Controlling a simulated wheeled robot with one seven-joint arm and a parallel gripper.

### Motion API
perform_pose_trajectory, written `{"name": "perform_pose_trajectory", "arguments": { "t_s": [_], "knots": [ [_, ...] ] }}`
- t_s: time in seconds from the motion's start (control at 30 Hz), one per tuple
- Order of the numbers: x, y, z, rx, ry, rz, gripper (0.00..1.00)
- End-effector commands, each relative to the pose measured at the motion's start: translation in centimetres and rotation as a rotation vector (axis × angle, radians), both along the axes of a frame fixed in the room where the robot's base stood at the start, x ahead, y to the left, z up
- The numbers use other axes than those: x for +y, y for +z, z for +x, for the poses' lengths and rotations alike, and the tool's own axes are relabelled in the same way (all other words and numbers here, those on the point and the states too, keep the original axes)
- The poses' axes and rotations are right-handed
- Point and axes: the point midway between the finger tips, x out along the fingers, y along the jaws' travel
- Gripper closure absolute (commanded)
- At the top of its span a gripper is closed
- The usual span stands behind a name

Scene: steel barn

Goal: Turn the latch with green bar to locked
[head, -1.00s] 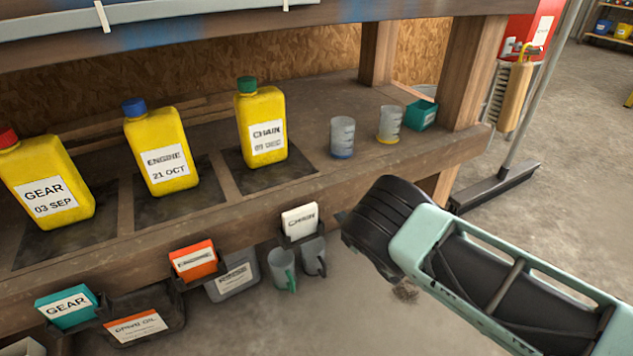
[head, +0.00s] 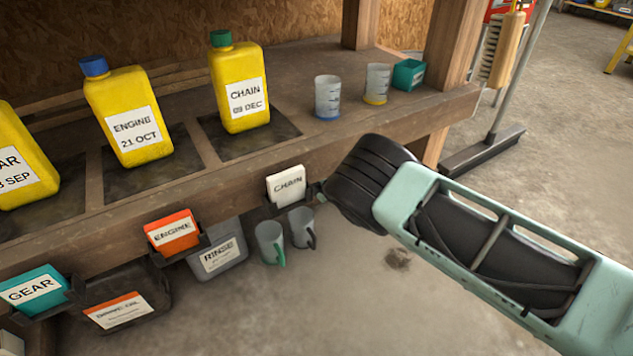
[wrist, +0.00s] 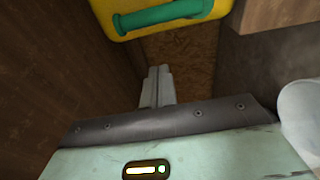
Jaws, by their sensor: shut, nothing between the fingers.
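In the wrist view, a green bar (wrist: 162,16) lies across a yellow body (wrist: 118,6) at the top edge, cut off by the frame. I cannot tell whether it is the task's latch, or its locked setting. My gripper (wrist: 158,72) is shut and empty, with its narrow grey fingers pointing toward the bar but apart from it in the picture. In the head view my arm reaches to the shelf's front edge, and its end hides the fingers. No latch is clearly visible there.
The wooden shelf (head: 150,197) holds yellow bottles, among them the green-capped one (head: 240,90), and clear cups (head: 327,98). Labelled bins, such as the orange-tagged one (head: 173,233), and grey mugs (head: 270,241) are below its edge. A broom (head: 485,150) stands at right.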

Motion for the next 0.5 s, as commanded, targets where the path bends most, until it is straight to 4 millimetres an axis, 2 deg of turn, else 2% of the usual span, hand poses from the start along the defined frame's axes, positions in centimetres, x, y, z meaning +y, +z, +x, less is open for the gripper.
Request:
{"name": "perform_pose_trajectory", "arguments": {
  "t_s": [0.03,0.13,0.2,0.3,0.5],
  "knots": [
    [0.7,-0.6,0.8,-0.003,0.001,0.003,1.0],
    [1.8,-0.5,2.1,-0.002,0.0,0.002,1.0],
    [0.2,-0.5,2.5,-0.001,-0.004,-0.002,1.0],
    [-1.0,-0.3,3.0,-0.001,-0.003,-0.001,1.0],
    [-2.0,-0.1,3.4,0.0,-0.001,0.0,1.0]
  ]
}}
